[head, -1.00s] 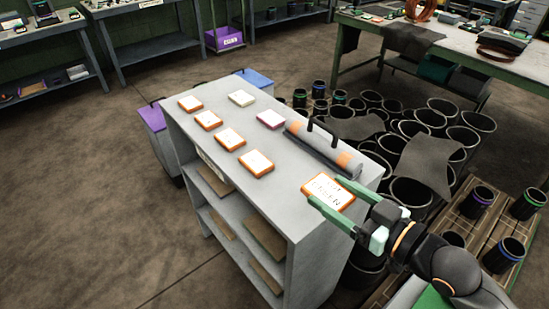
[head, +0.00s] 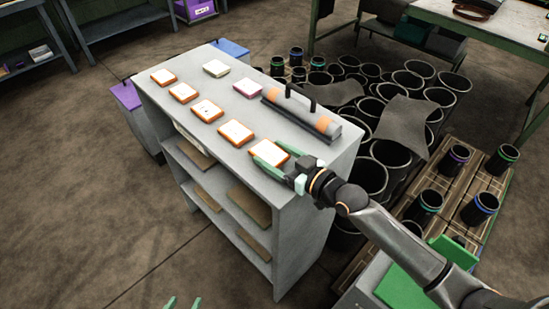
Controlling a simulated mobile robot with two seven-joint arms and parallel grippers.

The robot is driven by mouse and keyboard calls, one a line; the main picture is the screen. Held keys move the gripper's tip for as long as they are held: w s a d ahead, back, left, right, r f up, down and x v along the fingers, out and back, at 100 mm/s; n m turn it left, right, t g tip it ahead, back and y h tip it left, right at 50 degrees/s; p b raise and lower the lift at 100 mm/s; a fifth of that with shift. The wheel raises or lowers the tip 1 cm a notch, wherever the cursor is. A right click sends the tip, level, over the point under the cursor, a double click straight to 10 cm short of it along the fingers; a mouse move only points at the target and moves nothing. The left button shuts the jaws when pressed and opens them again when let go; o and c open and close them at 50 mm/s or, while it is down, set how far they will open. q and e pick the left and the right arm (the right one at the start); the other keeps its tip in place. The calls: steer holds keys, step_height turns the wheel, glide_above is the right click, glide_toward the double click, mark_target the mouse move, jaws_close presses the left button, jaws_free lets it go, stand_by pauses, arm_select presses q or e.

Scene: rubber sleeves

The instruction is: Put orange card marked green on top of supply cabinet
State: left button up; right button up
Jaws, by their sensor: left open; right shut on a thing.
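The orange-edged card (head: 269,151) with a white face is between the green fingers of my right gripper (head: 267,156), which is shut on it. It is over the near end of the grey supply cabinet's top (head: 299,172), at the end of a row of similar orange-edged cards. It looks flat and at or just above the surface; I cannot tell if it touches. Its marking is not readable now. My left gripper (head: 183,303) is open and empty at the bottom edge, only its green fingertips showing, well apart from the cabinet.
On the top are several orange-edged cards (head: 235,133), a pale green-edged card (head: 216,68), a pink-edged card (head: 248,88) and a grey-orange cylinder (head: 301,113) with a black handle. Black sleeves (head: 392,152) crowd the floor to the right.

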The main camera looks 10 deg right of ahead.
steer(key=shift+f, duration=0.65)
steer(key=shift+f, duration=0.1)
steer(key=o, duration=1.3)
steer(key=shift+c, duration=0.2)
steer(key=shift+s+d, duration=0.2)
steer(key=shift+s, duration=0.1)
steer(key=v, duration=1.1)
steer(key=shift+s, duration=0.2)
